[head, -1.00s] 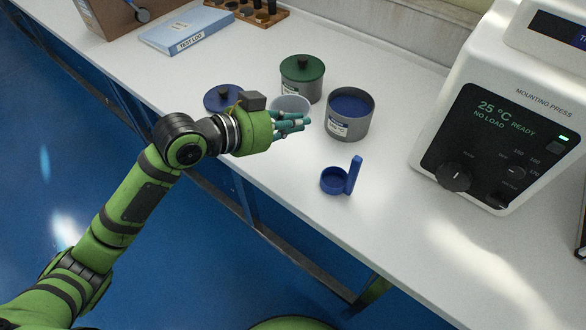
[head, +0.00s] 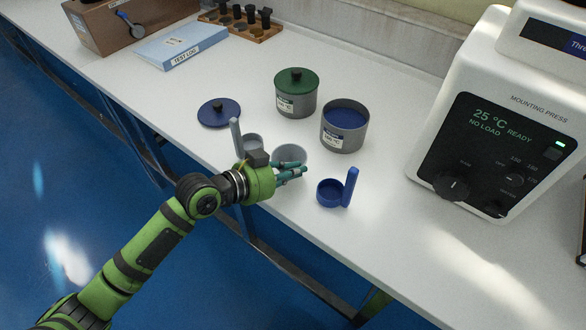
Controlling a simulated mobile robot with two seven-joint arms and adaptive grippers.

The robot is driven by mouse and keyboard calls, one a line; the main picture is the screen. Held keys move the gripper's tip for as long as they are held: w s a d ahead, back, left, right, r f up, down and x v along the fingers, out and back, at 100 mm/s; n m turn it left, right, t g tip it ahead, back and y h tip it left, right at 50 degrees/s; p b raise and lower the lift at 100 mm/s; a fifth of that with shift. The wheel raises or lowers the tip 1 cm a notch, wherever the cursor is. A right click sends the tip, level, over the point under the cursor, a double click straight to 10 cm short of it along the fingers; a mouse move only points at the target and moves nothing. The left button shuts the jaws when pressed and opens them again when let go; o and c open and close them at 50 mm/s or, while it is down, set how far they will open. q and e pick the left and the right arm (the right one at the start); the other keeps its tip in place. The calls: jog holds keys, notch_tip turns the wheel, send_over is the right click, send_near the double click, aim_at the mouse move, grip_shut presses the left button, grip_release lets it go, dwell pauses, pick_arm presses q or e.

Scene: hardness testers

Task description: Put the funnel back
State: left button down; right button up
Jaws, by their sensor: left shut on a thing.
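The funnel (head: 290,153) is a pale grey, round-mouthed piece near the front edge of the bench. My left gripper (head: 293,172) is shut on it from the front left, and its green fingers hide the lower part. I cannot tell whether the funnel touches the bench. My right gripper is not in view.
A grey scoop (head: 252,143) stands just behind my left gripper, and a blue scoop (head: 330,193) to its right. Behind are a blue lid (head: 219,112), a green-lidded pot (head: 296,94) and an open pot of blue powder (head: 344,127). The mounting press (head: 500,130) stands right.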

pick_arm(q)
jog(key=shift+f, duration=0.15)
jog(key=c, duration=1.3)
grip_release()
jog(key=shift+a+r, duration=0.1)
jog(key=shift+r, duration=0.15)
jog(key=b+v, duration=0.1)
jog(key=v, duration=1.1)
